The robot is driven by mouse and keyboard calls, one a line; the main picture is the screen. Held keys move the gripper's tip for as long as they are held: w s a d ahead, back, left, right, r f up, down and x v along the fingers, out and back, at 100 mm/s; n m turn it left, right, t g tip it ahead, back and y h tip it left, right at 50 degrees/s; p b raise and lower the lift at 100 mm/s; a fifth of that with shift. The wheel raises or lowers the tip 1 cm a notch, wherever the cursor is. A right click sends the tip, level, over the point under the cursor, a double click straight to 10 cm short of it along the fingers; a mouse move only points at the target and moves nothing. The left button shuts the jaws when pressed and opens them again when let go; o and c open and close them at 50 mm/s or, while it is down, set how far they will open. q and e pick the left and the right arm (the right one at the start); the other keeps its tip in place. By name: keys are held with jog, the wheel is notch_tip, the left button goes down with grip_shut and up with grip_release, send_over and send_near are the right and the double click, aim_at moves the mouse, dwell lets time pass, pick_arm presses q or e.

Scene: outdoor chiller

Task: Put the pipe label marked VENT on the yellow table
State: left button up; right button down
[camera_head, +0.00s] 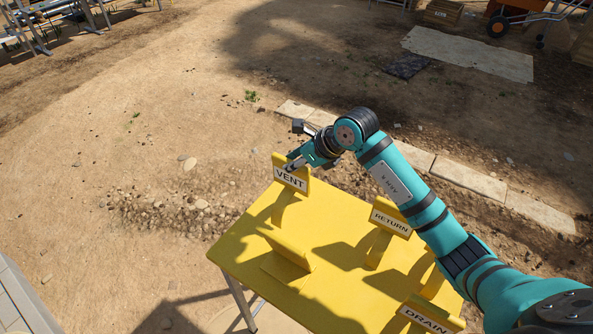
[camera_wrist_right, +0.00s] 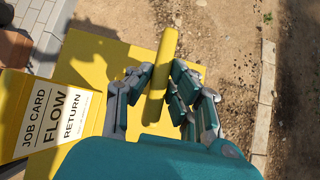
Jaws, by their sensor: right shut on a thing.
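The pipe label marked VENT (camera_head: 291,179) is a yellow plate with a white, black-lettered face. It is upright at the far left corner of the yellow table (camera_head: 325,216). My right gripper (camera_head: 299,162) is shut on its top edge. In the right wrist view the label shows edge-on as a yellow bar (camera_wrist_right: 160,80) between the fingers. A darker yellow shape runs below it toward the tabletop; I cannot tell whether the label touches the table. My left gripper is not in view.
Labels marked RETURN (camera_head: 391,222) and DRAIN (camera_head: 426,319) stand on the same table. A folded yellow board (camera_head: 287,247) stands near its left edge. A job card (camera_wrist_right: 52,118) reading FLOW, RETURN shows in the wrist view. Stone kerb slabs (camera_head: 470,178) lie behind.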

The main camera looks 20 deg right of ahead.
aim_at(295, 172)
notch_tip(295, 172, down, 3)
jog(key=shift+f+p, duration=0.1)
jog(key=shift+p, duration=0.35)
jog(key=shift+f, duration=0.35)
jog(key=c, duration=1.2)
grip_release()
jog(key=shift+r, duration=0.1)
jog(key=shift+r, duration=0.1)
jog(key=shift+s+d+r, duration=0.1)
jog(key=shift+d+r, duration=0.05)
jog(key=b+v, duration=0.2)
jog(key=v, duration=0.9)
jog(key=shift+s+r, duration=0.15)
jog(key=shift+r, duration=0.1)
